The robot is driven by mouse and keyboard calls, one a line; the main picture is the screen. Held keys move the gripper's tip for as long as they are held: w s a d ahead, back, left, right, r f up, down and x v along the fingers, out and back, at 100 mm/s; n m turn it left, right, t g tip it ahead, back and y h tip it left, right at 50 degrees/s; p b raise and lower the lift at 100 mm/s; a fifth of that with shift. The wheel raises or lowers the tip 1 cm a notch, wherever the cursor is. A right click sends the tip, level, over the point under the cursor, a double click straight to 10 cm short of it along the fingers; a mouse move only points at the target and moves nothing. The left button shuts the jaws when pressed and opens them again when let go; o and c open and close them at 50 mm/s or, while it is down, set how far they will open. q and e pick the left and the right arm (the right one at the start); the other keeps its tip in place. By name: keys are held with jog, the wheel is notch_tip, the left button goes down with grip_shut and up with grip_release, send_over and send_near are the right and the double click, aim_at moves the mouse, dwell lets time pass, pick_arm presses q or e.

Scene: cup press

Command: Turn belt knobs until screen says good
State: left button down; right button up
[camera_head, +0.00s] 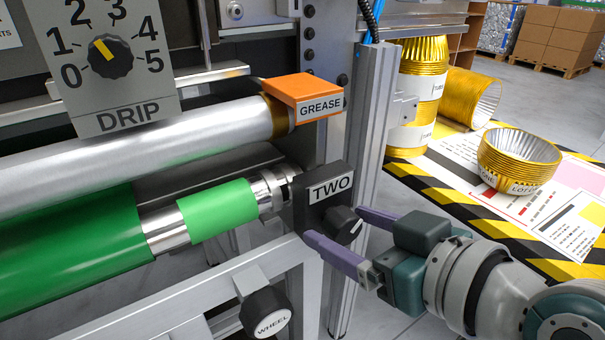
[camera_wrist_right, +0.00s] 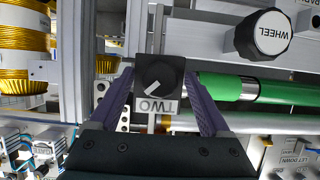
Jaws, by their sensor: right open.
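The black knob (camera_head: 342,224) on the block labelled TWO (camera_head: 324,190) sits at the right end of the green roller. My right gripper (camera_head: 334,224) is open, with its purple fingers on either side of this knob. In the right wrist view the knob (camera_wrist_right: 159,77) lies between the two fingertips (camera_wrist_right: 159,85), with a visible gap on each side. Its white pointer slants down-left there. A second knob, labelled DRIP (camera_head: 110,56), has a yellow pointer between 1 and 2. No screen can be made out. My left gripper is not in view.
The WHEEL knob (camera_head: 266,312) is below the roller (camera_head: 70,245). The orange GREASE box (camera_head: 303,95) is above. A metal post (camera_head: 372,130) stands close behind my right gripper.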

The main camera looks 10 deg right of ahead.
jog(key=shift+c, duration=0.4)
jog(key=c, duration=0.3)
grip_shut()
jog(key=shift+d, duration=0.1)
